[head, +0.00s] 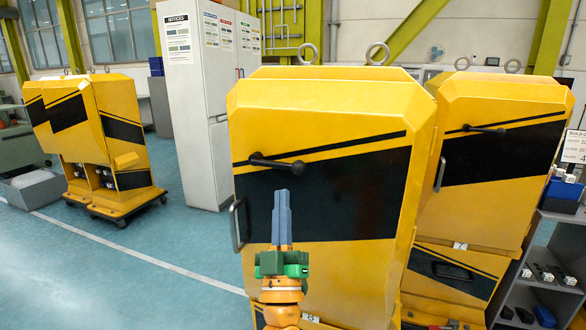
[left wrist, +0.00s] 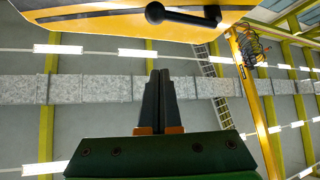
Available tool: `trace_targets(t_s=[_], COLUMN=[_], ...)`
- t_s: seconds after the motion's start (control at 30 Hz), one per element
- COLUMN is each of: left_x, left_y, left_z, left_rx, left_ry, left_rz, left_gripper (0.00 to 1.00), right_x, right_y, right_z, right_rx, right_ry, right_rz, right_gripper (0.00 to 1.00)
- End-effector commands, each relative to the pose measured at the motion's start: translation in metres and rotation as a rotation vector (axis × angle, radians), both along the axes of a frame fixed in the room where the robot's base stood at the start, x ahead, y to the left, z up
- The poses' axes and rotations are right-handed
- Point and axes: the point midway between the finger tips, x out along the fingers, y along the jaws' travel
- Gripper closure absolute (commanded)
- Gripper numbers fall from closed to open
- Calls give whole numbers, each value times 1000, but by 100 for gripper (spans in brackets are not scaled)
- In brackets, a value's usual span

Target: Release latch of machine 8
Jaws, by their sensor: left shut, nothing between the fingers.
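A large yellow machine (head: 330,260) with a black panel stands in front of me in the head view. A black latch handle (head: 277,162) with a round knob end is on its upper front, lying nearly level. The latch handle also shows at the top of the left wrist view (left wrist: 184,17). My left gripper (head: 282,195) is shut and empty, pointing up just below the latch handle in the picture. In the left wrist view its fingers (left wrist: 158,75) are together, apart from the handle. My right gripper is not in view.
A second yellow machine (head: 490,190) with its own handle stands close at the right. Another (head: 95,130) stands at the far left. A grey cabinet (head: 190,100) is behind. A shelf unit (head: 540,270) is at the right edge.

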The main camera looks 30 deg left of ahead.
Motion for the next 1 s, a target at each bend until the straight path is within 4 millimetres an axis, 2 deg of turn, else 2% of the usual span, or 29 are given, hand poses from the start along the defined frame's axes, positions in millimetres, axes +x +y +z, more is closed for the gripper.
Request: trace_targets(t_s=[0.17,0.4,0.53,0.57,0.6,0.7,0.83,1.0], left_x=[11,43,60,63,67,73,78,80], left_y=[10,32,43,40,39,36,34,33], left_z=[21,57,73,54,46,37,33,35], left_rx=[0,1,2,0,-1,0,0,1], left_ry=[-10,-7,-6,-4,-4,-4,-3,-3], left_rz=[4,3,2,0,0,0,0,1], left_gripper=[100,100,100,100,100,100,100,100], right_x=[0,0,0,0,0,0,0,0], right_y=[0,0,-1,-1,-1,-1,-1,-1], right_z=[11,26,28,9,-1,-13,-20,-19], right_rx=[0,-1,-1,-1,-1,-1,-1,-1], right_ry=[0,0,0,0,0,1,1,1], right_rz=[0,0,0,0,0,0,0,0], right_gripper=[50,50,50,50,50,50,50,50])
